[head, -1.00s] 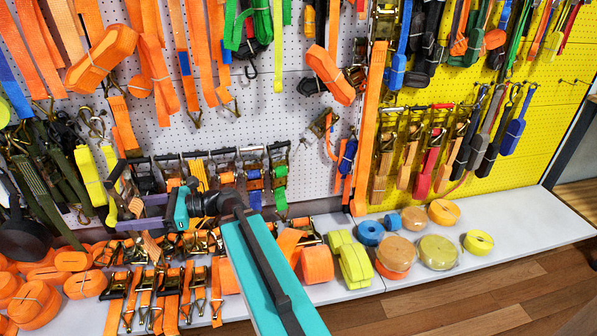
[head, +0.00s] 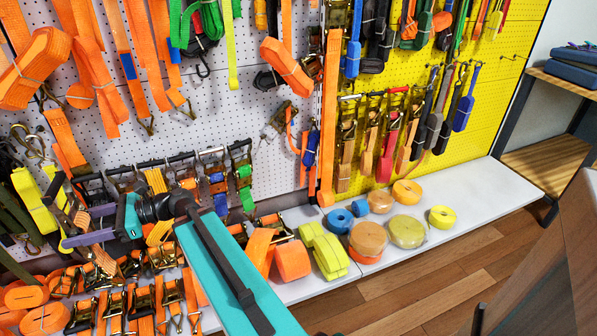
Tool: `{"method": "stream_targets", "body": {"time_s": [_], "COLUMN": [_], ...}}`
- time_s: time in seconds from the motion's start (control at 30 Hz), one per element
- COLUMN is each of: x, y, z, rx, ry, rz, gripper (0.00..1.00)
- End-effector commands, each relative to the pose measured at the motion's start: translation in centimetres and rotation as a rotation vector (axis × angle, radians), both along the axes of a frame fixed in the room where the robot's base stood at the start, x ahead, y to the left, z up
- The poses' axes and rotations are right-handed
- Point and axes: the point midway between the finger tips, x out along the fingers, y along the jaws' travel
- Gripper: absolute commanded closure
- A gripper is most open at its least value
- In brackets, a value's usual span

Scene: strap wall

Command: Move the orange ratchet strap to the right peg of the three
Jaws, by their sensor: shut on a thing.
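My gripper (head: 66,214) is at the left, in front of the white pegboard, with its jaws around an orange strap with a metal ratchet (head: 103,259). The strap's orange webbing hangs below the jaws. Other orange straps behind make its outline hard to tell. On the yellow board at the upper right are small bare pegs (head: 514,57), well away from my gripper. I cannot tell for sure whether these are the three pegs of the task.
A rail with several ratchet straps (head: 216,175) runs behind my arm. The white shelf (head: 468,187) holds strap rolls, including a yellow-green stack (head: 326,252); its right end is clear. A wooden rack (head: 548,150) and a brown panel (head: 545,265) stand at the right.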

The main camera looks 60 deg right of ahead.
Motion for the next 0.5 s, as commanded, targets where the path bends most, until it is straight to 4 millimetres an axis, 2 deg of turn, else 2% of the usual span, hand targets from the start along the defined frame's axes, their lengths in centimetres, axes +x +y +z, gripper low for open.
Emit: {"method": "stream_targets", "body": {"time_s": [0.17, 0.27, 0.37, 0.5], "x": [0.3, 0.6, 0.9, 1.3], "y": [-1.2, -2.7, -4.9, -8.9], "z": [-0.1, -0.6, -1.1, -2.1], "rx": [0.004, 0.004, 0.004, 0.003], "ry": [-0.004, -0.005, -0.006, -0.008], "rz": [-0.024, -0.053, -0.097, -0.176], "gripper": [0.98, 0.98, 0.98, 0.98]}}
